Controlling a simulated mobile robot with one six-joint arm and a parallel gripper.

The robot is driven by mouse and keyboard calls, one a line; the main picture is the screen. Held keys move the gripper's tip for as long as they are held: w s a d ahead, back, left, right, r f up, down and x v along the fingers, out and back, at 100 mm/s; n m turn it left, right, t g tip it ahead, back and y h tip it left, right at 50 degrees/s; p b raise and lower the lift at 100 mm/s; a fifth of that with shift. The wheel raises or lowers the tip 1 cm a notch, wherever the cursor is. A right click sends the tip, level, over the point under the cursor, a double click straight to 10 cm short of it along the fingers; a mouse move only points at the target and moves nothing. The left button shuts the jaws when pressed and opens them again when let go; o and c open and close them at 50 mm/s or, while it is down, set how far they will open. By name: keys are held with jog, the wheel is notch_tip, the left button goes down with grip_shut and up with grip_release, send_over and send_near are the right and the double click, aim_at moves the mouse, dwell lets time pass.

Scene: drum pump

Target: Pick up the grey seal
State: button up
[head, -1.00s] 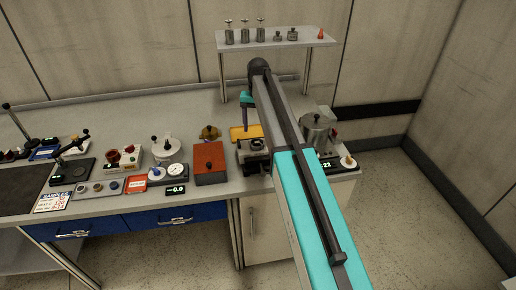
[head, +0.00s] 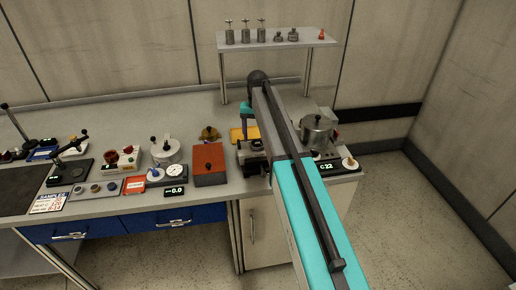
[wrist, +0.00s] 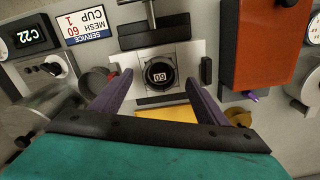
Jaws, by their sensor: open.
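I cannot single out the grey seal for certain. Small round rings lie on a grey tray (head: 86,197) at the left in the head view, and a greyish one (head: 78,190) is at its left end. That piece sits in a pale square fixture, with nothing visibly held between the fingers. In the head view my arm hides the fingertips and most of the fixture.
A red-brown box (head: 209,163) stands left of the fixture, with a yellow block (wrist: 166,115) close by. A steel pot (head: 317,131) stands to its right. A shelf (head: 280,41) with several metal weights is above the bench. Gauges and small devices crowd the left.

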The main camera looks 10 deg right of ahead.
jog(key=shift+f+b, duration=0.4)
jog(key=shift+f, duration=0.85)
jog(key=c, duration=1.1)
jog(key=shift+r, duration=0.15)
jog(key=shift+r+b, duration=1.05)
jog(key=shift+r, duration=0.55)
jog(key=shift+s+d+r+b, duration=0.25)
jog(key=shift+s+d+b, duration=0.45)
jog(key=shift+s, duration=1.85)
jog(key=shift+s+d+r+b, duration=0.3)
jog(key=shift+s+d+b, duration=0.45)
jog(key=shift+s, duration=1.85)
jog(key=shift+s+d+r+b, duration=0.25)
jog(key=shift+s+d+b, duration=0.45)
jog(key=shift+s, duration=1.85)
